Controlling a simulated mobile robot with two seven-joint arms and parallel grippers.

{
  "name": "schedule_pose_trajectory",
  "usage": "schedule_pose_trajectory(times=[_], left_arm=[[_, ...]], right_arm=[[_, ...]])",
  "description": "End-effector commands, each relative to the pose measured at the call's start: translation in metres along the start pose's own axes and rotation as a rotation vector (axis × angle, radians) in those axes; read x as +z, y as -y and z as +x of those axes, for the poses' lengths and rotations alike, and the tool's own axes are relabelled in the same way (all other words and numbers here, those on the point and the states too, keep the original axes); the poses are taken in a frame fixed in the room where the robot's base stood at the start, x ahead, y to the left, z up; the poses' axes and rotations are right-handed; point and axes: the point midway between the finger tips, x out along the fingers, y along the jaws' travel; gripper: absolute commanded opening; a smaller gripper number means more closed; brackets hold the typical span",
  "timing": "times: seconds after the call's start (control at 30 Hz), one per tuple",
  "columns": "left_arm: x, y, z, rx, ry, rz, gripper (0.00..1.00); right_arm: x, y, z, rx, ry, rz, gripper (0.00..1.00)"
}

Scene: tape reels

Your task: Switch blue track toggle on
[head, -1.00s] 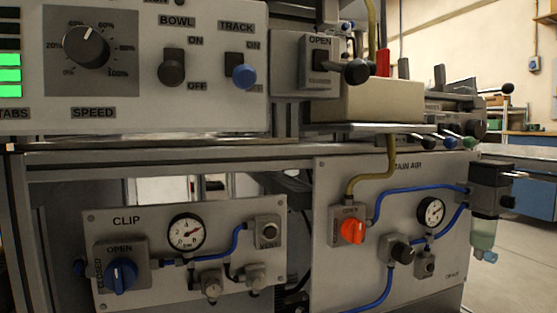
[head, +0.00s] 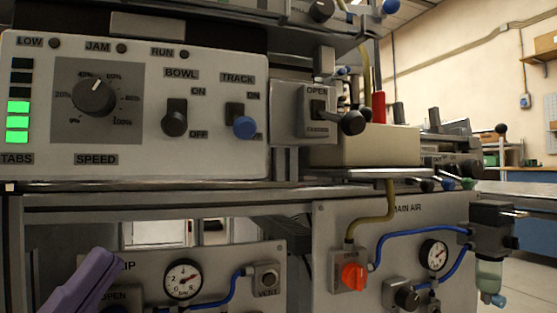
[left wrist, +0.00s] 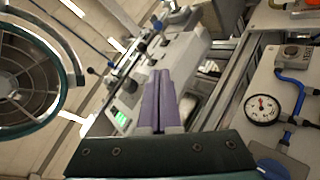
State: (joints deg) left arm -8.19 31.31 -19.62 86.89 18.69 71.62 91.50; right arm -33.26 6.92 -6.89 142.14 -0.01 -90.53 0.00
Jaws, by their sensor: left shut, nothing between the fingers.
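The blue track toggle (head: 244,127) is on the grey control panel in the head view, under the TRACK label. Its blue knob points down, below the ON mark and beside the OFF mark. The dark bowl toggle (head: 175,122) to its left also hangs down at OFF. My left gripper (head: 103,262) shows as purple fingers at the lower left of the head view, below the panel and well short of the toggle. In the left wrist view its purple fingers (left wrist: 158,95) are together and empty. My right gripper is not in view.
The speed dial (head: 94,95) is left of the toggles. A black-knobbed OPEN lever (head: 350,122) juts out right of the track toggle. Below the panel ledge are the clip gauge (head: 183,279) and the orange main air valve (head: 353,277). The space before the panel face is clear.

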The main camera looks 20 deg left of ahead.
Motion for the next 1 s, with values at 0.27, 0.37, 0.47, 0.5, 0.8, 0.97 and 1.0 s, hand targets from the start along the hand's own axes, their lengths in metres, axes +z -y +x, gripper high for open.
schedule_pose_trajectory(times=[0.27,0.37,0.47,0.5,0.8,0.97,1.0], left_arm=[[0.0,-0.001,0.006,0.002,0.0,0.001,0.0],[0.0,-0.001,0.018,0.003,0.0,0.002,0.0],[0.0,-0.001,0.037,0.005,0.0,0.002,0.0],[0.0,-0.002,0.046,0.007,0.0,0.001,0.0],[0.004,-0.001,0.106,0.004,-0.001,0.0,0.0],[0.021,0.0,0.121,0.001,-0.001,0.0,0.0],[0.023,0.0,0.123,0.001,-0.001,0.0,0.0]], right_arm=[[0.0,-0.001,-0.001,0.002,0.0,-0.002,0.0],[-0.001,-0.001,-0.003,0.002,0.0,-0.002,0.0],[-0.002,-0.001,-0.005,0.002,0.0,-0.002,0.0],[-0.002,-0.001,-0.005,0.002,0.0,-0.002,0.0],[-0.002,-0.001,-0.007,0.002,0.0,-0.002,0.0],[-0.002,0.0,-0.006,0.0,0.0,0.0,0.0],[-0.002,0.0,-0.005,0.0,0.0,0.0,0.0]])
